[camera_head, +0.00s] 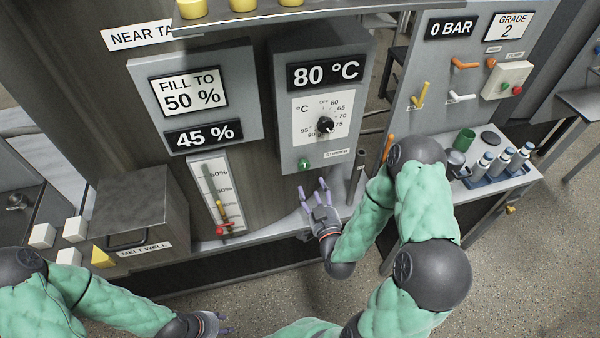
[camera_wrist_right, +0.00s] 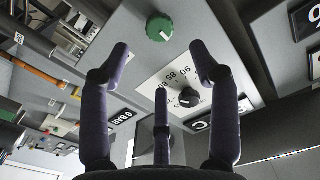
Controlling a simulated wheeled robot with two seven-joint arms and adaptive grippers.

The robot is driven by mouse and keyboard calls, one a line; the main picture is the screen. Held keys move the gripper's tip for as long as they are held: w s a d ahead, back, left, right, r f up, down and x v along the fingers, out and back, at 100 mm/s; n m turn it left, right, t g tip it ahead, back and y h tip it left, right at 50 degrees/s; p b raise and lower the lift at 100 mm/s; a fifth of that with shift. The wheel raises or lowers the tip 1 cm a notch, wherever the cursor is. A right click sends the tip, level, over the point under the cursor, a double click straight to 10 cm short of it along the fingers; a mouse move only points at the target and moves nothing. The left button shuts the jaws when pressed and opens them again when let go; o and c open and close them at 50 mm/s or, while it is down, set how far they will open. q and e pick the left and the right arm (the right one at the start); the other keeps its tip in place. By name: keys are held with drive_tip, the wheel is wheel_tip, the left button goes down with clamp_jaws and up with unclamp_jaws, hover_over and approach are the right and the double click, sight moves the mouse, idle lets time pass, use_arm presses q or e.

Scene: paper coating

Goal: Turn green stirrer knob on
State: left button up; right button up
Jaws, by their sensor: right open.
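The green stirrer knob (camera_head: 304,163) sits low on the front of the grey temperature box, left of a small STIRRER label (camera_head: 337,154). It also shows at the top of the right wrist view (camera_wrist_right: 160,28), round with a white mark on its edge. My right gripper (camera_head: 314,190) is open and empty, just below the knob, its purple fingers pointing up towards the box. In the right wrist view its spread fingers (camera_wrist_right: 159,60) are apart from the knob. My left gripper (camera_head: 218,326) is at the bottom edge, partly hidden by its arm; its opening is unclear.
The black temperature dial (camera_head: 325,124) is above the knob, under an 80 °C display (camera_head: 326,73). A fill gauge (camera_head: 214,195) with a red valve stands left. A dark upright lever (camera_head: 359,163) is close right of my right gripper.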

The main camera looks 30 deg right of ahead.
sight(305, 167)
drive_tip(key=x, duration=0.9)
drive_tip(key=shift+w, duration=0.35)
drive_tip(key=shift+c, duration=0.3)
drive_tip(key=c, duration=1.1)
